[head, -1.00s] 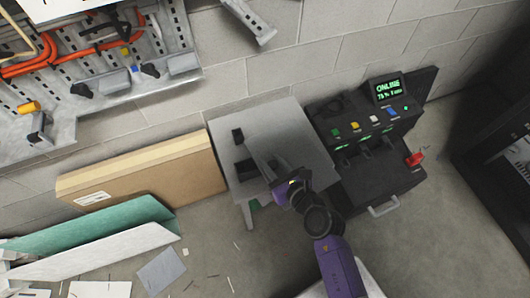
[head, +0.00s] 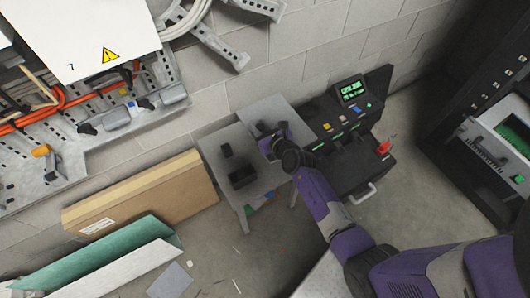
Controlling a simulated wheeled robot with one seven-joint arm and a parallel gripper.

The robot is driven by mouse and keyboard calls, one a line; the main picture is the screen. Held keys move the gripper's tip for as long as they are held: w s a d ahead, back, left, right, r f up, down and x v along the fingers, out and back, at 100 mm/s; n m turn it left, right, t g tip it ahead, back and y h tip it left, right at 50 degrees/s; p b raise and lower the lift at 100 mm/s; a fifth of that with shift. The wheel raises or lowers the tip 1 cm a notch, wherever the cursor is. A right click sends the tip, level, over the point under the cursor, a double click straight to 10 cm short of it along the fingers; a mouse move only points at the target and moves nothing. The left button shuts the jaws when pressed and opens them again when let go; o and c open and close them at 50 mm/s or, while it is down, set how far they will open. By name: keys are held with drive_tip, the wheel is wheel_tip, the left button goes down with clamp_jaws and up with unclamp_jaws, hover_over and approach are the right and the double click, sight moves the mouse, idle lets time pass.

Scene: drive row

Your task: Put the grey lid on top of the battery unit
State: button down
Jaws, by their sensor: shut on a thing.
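My gripper (head: 268,142) is shut on the grey lid (head: 268,110), a flat light-grey plate. The lid shows above the right part of the grey table and partly overlaps it in the view. The gripper hides part of its near edge, and I cannot tell its exact height or tilt. A dark, open-topped box (head: 242,178) on the table, left of and nearer than the gripper, looks like the battery unit. The lid is apart from it.
A small dark block (head: 225,150) stands on the grey table (head: 215,160) behind the box. A black console (head: 360,155) with a lit screen stands to the right. A cardboard box (head: 140,190) leans at the wall on the left. A dark cabinet (head: 480,140) is far right.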

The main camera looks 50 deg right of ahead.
wheel_tip(320, 180, down, 16)
drive_tip(key=b, duration=1.2)
drive_tip(key=shift+d+r, duration=0.1)
drive_tip(key=shift+r, duration=0.05)
drive_tip(key=c, duration=1.1)
unclamp_jaws()
drive_tip(key=shift+o, duration=0.2)
drive_tip(key=p+v, duration=0.2)
drive_tip(key=v, duration=1)
drive_tip(key=shift+s, duration=0.1)
